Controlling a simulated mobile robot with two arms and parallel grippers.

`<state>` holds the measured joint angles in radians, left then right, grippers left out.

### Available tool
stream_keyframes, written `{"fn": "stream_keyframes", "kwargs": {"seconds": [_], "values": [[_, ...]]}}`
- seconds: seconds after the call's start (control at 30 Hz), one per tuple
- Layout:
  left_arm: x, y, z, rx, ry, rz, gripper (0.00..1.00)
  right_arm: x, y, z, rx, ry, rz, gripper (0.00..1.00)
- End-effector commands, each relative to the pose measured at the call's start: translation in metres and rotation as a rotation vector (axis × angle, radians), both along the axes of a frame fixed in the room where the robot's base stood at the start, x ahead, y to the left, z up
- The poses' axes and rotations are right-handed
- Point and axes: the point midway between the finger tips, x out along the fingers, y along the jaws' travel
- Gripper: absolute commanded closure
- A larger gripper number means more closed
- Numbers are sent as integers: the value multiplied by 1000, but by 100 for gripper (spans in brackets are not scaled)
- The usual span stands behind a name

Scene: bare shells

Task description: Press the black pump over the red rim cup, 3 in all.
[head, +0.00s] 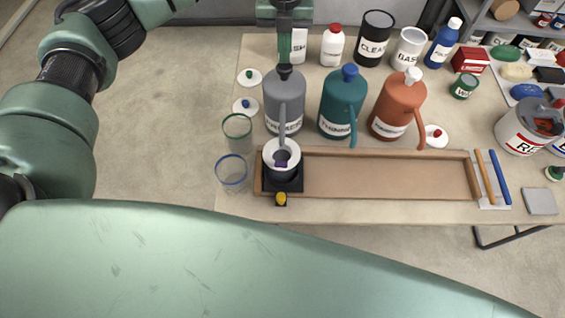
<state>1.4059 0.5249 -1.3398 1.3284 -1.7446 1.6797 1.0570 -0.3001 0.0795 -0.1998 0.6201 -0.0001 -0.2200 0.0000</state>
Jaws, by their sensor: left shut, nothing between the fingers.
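The grey bottle (284,98) has a black pump head (284,72) and a grey spout that reaches down toward the front. Under the spout, a cup with a pale, whitish top (281,154) stands on a black square stand (290,184). I cannot make out a red rim on it; something dark and purple shows inside or in front. My left gripper (285,62) points straight down, shut and empty, right over the black pump head; I cannot tell if it touches. My right gripper is not in view.
A teal bottle (342,103) with blue pump and an orange bottle (398,105) with white pump stand to the right. Green-rim (238,132) and blue-rim (231,174) glasses stand left. The wooden tray (390,177) is clear right of the stand. Cans stand behind.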

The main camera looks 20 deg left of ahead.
Motion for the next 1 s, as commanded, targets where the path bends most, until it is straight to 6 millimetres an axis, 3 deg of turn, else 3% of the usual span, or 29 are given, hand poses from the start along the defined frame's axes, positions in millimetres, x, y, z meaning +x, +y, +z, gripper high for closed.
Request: {"fn": "stream_keyframes", "kwargs": {"seconds": [0.37,1.0], "values": [[0,0,-1,-1,-1,1,100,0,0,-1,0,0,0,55],[1,0,-23,0,-2,1,100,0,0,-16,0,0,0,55]]}}
